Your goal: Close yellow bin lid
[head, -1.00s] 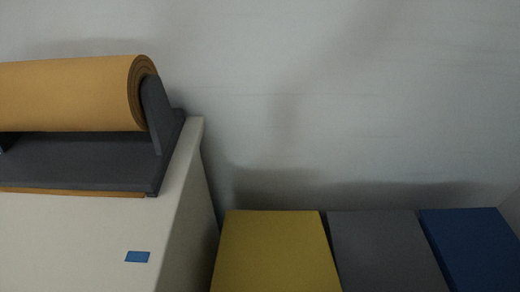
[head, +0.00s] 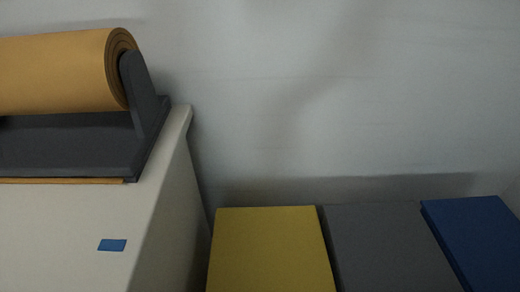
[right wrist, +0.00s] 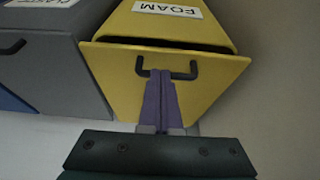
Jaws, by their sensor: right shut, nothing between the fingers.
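The yellow bin (head: 270,250) stands on the floor side in the head view, its flat top showing. In the right wrist view the yellow bin (right wrist: 210,28) bears a white "FOAM" label. Its yellow lid (right wrist: 112,68) has a black handle (right wrist: 193,68) and stands slightly tilted out, with a narrow dark gap along its edge. My right gripper (right wrist: 160,76) is shut and empty. Its purple fingertips overlap the handle's middle in the picture; I cannot tell whether they touch. My left gripper is not in view.
A grey bin (head: 385,245) and a blue bin (head: 475,235) stand to the right of the yellow one. A pale table (head: 60,225) at the left carries a roll of brown paper (head: 60,75) on a dark holder (head: 70,145). A wall is behind.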

